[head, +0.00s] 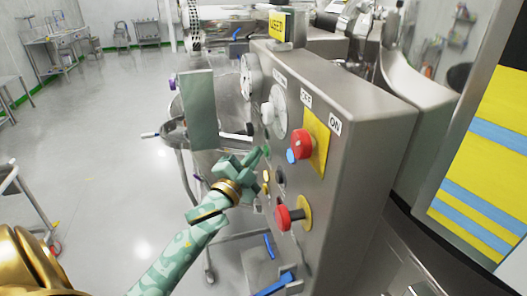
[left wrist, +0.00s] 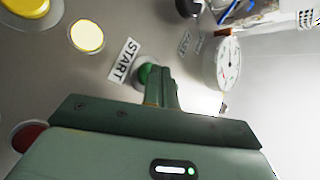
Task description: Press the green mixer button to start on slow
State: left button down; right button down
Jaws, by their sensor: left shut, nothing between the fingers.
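The green button (left wrist: 145,76) sits on the grey control panel beside a white START label (left wrist: 123,60) in the left wrist view. My left gripper (left wrist: 161,72) is shut and empty, its fingertips at the green button and hiding part of it. I cannot tell whether they touch it. In the head view my left gripper (head: 259,157) points at the front of the steel control cabinet (head: 365,110), left of the red knobs. The green button is hard to tell from the green fingers there. My right gripper is not in view.
A yellow round button (left wrist: 87,36) and a dial gauge (left wrist: 229,62) are nearby on the panel. An upper red knob (head: 301,145) and a lower red knob (head: 284,217) stick out from the cabinet. Open floor (head: 110,120) lies to the left.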

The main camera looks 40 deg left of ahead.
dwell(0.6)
pick_arm(q)
jog(key=shift+s+a+p, duration=0.35)
jog(key=shift+s+a, duration=0.1)
jog(key=shift+s, duration=0.15)
jog(key=s+a, duration=0.1)
jog(key=s, duration=0.1)
jog(key=s+a+p, duration=0.1)
jog(key=s+a, duration=0.1)
dwell(0.3)
jog(key=shift+w, duration=0.1)
dwell(0.7)
